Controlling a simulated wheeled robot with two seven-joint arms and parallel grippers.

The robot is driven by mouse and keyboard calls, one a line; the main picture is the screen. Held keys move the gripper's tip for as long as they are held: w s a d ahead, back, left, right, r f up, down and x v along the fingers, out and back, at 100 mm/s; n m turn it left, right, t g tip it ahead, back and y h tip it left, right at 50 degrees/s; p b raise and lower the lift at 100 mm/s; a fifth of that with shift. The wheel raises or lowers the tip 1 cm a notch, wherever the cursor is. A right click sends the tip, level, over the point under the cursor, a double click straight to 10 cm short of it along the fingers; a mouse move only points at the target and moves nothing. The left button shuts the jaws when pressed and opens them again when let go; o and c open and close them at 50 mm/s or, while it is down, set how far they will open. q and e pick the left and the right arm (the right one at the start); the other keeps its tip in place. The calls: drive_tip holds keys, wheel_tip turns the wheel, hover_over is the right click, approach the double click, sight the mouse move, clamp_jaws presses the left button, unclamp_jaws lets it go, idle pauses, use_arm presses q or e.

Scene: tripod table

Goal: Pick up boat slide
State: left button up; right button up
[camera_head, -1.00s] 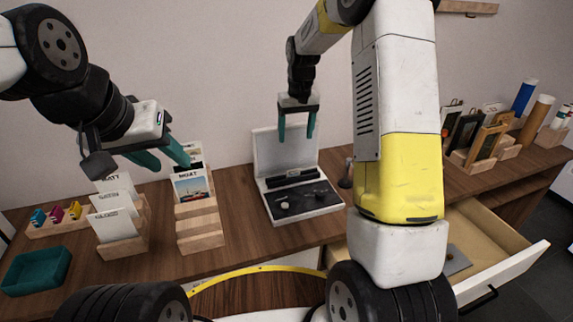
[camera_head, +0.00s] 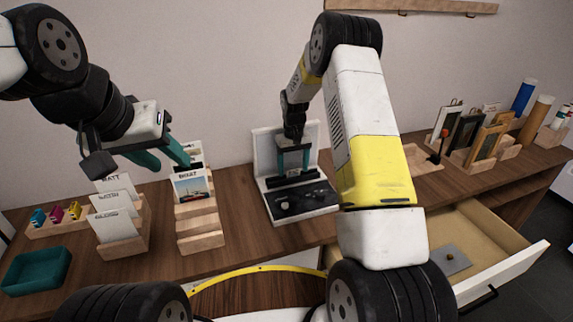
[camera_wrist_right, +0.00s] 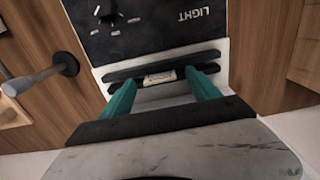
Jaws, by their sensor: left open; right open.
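A card with a boat picture (camera_head: 190,186) stands in a wooden holder (camera_head: 201,223) left of the middle. My left gripper (camera_head: 167,160) is open, above and left of that card and apart from it. My right gripper (camera_head: 293,174) is open at the light box (camera_head: 318,209), low in front of its raised white panel. In the right wrist view my right gripper (camera_wrist_right: 163,86) has its fingers on either side of a small pale piece (camera_wrist_right: 158,78) in the box's dark slot. Whether this piece is the boat slide I cannot tell.
White cards (camera_head: 113,226) stand in another holder at left, near a teal tray (camera_head: 35,270). Frames in stands (camera_head: 484,146) and tubes are at right. A drawer (camera_head: 470,238) is open at lower right. A dark knobbed rod (camera_wrist_right: 45,76) stands beside the box.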

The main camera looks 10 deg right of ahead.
drive_tip(key=shift+f, duration=0.1)
drive_tip(key=c, duration=1.4)
